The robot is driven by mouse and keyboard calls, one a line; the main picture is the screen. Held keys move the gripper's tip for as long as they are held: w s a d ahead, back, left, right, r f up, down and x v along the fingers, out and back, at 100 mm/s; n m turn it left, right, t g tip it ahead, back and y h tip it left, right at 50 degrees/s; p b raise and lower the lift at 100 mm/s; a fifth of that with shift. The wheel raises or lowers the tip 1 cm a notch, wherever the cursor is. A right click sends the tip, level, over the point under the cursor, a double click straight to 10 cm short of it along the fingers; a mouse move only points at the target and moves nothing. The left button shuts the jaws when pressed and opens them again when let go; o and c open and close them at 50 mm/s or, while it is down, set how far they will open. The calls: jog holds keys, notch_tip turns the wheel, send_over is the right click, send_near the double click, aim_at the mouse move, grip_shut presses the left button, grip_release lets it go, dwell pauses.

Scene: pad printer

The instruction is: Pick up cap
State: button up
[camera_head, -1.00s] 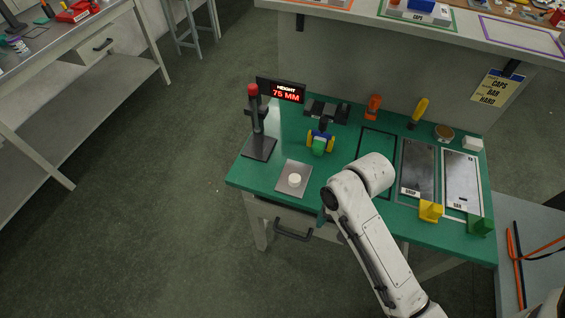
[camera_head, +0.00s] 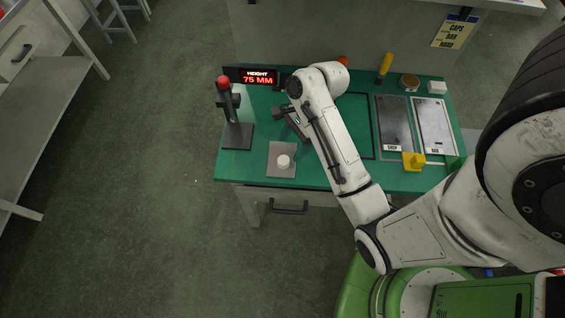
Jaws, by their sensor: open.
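A small white round piece (camera_head: 283,161), which looks like the cap, sits on a square grey plate (camera_head: 275,172) at the front left of the green bench. My gripper (camera_head: 292,130) hangs below my wrist, just behind and slightly right of the white piece and apart from it. The gripper is open. Its fingertips are small and dark here, and my arm hides part of them. The blue, green and yellow device behind the plate is now hidden by my arm and gripper.
A height stand (camera_head: 233,132) with a red top and a display (camera_head: 258,77) reading 75 MM stand to the left. Two grey trays, SHOP (camera_head: 394,120) and BAR (camera_head: 434,125), lie right, with a yellow block (camera_head: 413,160) in front. The bench's front edge is close to the plate.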

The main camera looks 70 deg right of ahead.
aim_at(283, 160)
jog(key=x, duration=0.6)
jog(key=shift+f, duration=0.25)
jog(key=c, duration=1.1)
jog(key=shift+r, duration=0.15)
